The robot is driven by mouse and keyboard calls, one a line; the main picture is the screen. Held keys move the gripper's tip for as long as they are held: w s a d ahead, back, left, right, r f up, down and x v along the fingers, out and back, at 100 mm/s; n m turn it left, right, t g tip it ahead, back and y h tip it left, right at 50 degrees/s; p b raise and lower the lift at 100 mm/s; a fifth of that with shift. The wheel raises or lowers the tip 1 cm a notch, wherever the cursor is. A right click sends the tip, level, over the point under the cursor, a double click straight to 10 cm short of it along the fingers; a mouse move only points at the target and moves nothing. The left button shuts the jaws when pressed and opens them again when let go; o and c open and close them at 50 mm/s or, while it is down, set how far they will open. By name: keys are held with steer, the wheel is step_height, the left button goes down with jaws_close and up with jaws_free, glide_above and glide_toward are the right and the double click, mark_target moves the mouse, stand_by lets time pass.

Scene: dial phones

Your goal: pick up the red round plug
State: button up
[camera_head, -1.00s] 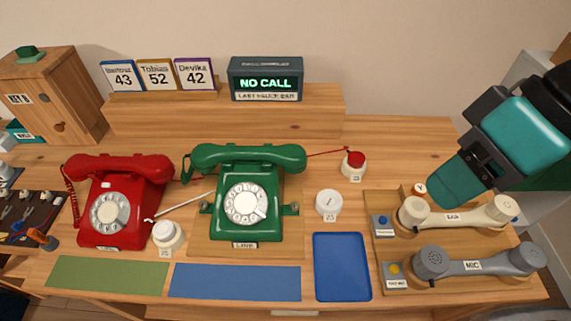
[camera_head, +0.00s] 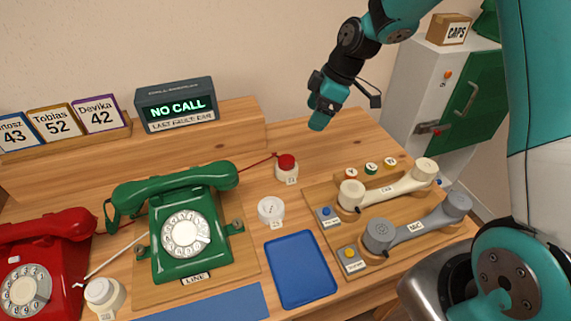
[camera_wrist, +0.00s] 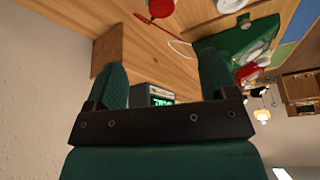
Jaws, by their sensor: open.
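A red round plug (camera_head: 287,161) sits on top of a white labelled base (camera_head: 288,174), right of the green phone (camera_head: 184,230). A thin red cord runs from it toward that phone. In the wrist view a red round piece (camera_wrist: 160,8), seemingly the same plug, shows at the top edge, partly cut off. My gripper (camera_head: 318,118) hangs above the back of the desk, up and to the right of the plug and apart from it. In the wrist view its two green fingers stand wide apart with nothing between them (camera_wrist: 162,80).
A white round piece (camera_head: 271,209) and a blue tray (camera_head: 301,268) lie in front of the plug. A board at right holds a cream handset (camera_head: 390,189), a grey handset (camera_head: 415,228) and small coloured caps (camera_head: 371,168). The NO CALL display (camera_head: 177,106) stands behind left.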

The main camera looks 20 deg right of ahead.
steer(key=p, duration=0.2)
glide_above(286, 159)
steer(key=s+d, duration=0.1)
steer(key=d, duration=0.2)
steer(key=f, duration=0.9)
steer(key=shift+a+f, duration=0.25)
steer(key=shift+f, duration=0.15)
steer(key=shift+p+x, duration=0.55)
steer(key=shift+x, duration=2.15)
steer(key=shift+a+r, duration=0.1)
steer(key=shift+a, duration=0.1)
steer(key=c, duration=0.9)
